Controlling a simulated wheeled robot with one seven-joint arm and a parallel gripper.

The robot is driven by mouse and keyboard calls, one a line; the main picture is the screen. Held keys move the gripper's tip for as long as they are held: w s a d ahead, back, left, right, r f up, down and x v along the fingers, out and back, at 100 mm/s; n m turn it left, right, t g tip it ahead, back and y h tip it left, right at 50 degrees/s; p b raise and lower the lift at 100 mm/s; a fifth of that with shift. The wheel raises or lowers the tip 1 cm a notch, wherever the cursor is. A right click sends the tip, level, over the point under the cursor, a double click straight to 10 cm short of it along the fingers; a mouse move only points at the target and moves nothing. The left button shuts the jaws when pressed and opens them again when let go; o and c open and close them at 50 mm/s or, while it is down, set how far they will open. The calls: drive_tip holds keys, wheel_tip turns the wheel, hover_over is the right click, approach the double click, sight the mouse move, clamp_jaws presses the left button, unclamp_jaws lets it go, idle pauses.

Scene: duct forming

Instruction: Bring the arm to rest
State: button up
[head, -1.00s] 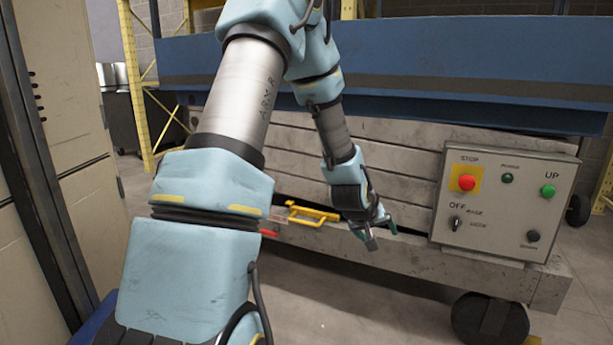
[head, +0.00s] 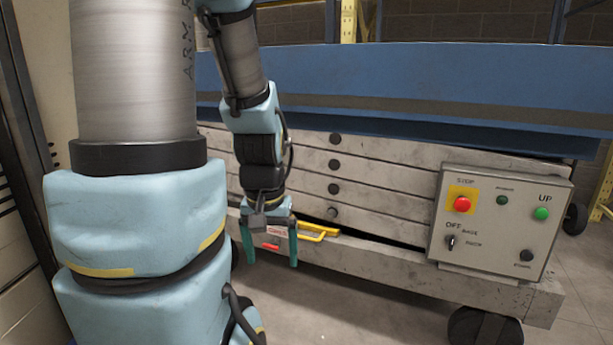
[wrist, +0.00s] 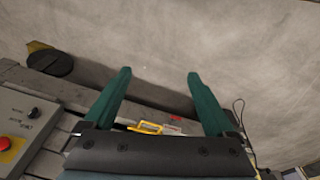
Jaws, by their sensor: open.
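My gripper (head: 270,260) hangs from my arm left of the middle in the head view, pointing down in front of the grey lift table base (head: 390,266). Its two green fingers are apart with nothing between them. In the wrist view my gripper (wrist: 158,82) also shows open and empty, with the concrete floor beyond the fingertips. A yellow handle (head: 318,232) on the lift base is just right of the gripper in the head view. A small red part (head: 271,247) shows between or behind the fingers.
A control box (head: 500,222) with a red stop button (head: 463,204), a green UP button (head: 541,213) and a selector switch is on the lift's right end. The blue platform (head: 400,90) spans above. A cabinet (head: 35,90) stands at the left. The floor in front is clear.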

wheel_tip(320, 180, up, 15)
drive_tip(key=p, duration=1.3)
